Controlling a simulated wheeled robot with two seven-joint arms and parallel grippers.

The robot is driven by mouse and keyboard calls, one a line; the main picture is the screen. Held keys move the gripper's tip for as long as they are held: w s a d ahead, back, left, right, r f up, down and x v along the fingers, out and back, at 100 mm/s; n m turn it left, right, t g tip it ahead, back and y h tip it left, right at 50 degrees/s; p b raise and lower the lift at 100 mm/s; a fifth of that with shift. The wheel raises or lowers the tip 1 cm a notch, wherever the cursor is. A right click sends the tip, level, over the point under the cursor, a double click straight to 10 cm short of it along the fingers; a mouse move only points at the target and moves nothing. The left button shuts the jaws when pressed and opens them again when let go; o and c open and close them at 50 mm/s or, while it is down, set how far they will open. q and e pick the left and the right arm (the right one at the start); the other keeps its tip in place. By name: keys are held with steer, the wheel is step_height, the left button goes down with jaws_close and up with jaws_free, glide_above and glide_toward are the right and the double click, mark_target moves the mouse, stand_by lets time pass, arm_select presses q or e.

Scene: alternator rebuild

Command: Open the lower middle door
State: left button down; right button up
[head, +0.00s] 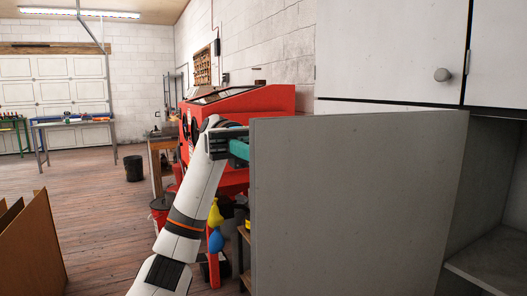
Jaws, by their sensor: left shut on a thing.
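The lower middle door (350,200) is a large grey panel standing swung well out from the cabinet, with its plain inner face toward me. To its right the cabinet interior shows, with a grey shelf (495,262). My left gripper (239,149) comes from the left and is shut at the door's free edge, near its top corner. Its teal fingertips pass behind the panel, so the exact part gripped, knob or edge, is hidden. My right gripper is out of view.
Upper white cabinet doors with a round knob (442,75) are closed above. A red blasting cabinet (270,100) stands behind my left arm. A brown wooden partition (32,250) is at lower left. The wooden floor between is mostly clear, with a black bin (133,168) farther back.

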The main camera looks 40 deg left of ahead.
arm_select(q)
steer(key=shift+d+f, duration=0.1)
steer(key=c, duration=1.1)
jaws_free()
steer(key=shift+p+v, duration=0.5)
steer(key=shift+v, duration=3.3)
